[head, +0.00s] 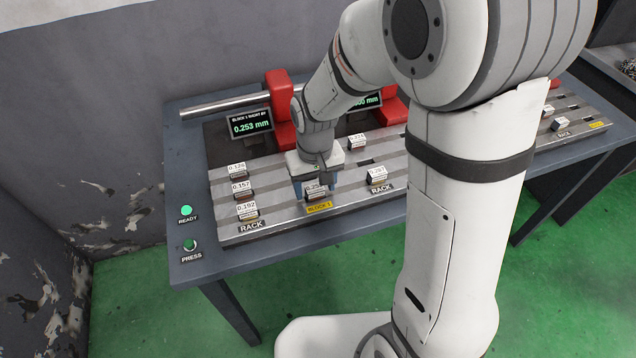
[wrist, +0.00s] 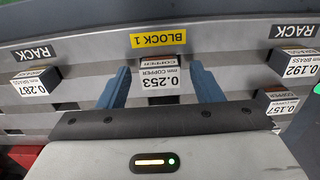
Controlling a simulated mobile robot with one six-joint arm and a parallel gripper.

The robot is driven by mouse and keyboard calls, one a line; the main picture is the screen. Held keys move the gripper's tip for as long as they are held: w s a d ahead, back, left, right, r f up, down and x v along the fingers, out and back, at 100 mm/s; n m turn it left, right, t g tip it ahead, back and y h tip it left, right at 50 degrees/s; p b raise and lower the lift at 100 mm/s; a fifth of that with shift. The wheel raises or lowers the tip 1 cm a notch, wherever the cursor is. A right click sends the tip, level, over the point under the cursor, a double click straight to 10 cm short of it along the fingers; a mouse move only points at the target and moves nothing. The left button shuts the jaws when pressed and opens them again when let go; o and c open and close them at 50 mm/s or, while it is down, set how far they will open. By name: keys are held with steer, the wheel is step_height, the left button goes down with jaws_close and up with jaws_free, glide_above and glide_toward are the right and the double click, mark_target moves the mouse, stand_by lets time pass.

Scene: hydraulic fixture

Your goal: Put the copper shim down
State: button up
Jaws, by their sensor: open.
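The copper shim (wrist: 160,82), labelled 0.253 mm COPPER, sits at the yellow BLOCK 1 label (wrist: 159,45) on the grey slotted plate. In the head view the shim (head: 316,193) is partly hidden by my gripper (head: 315,186). In the wrist view my gripper (wrist: 160,78) is open, with one blue finger on each side of the shim and a visible gap on both sides. Whether the shim's underside rests fully on the block is hidden.
Other labelled shims stand in the left rack, such as the 0.192 one (head: 246,211), and in the right rack, such as the 0.287 one (head: 376,176). A display (head: 250,125) reads block 1 short by 0.253 mm. Red clamps (head: 281,95) stand behind. A green PRESS button (head: 189,244) is at the table's left.

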mark_target(315, 189)
steer(key=shift+r+p, duration=0.5)
steer(key=shift+r, duration=0.15)
step_height(315, 189, up, 11)
steer(key=s+d+r+m+t, duration=0.2)
steer(key=s+d+m+t, duration=0.1)
steer(key=s+d, duration=0.9)
steer(key=shift+s+d+r, duration=0.2)
steer(key=shift+s+d, duration=0.1)
steer(key=shift+d, duration=0.3)
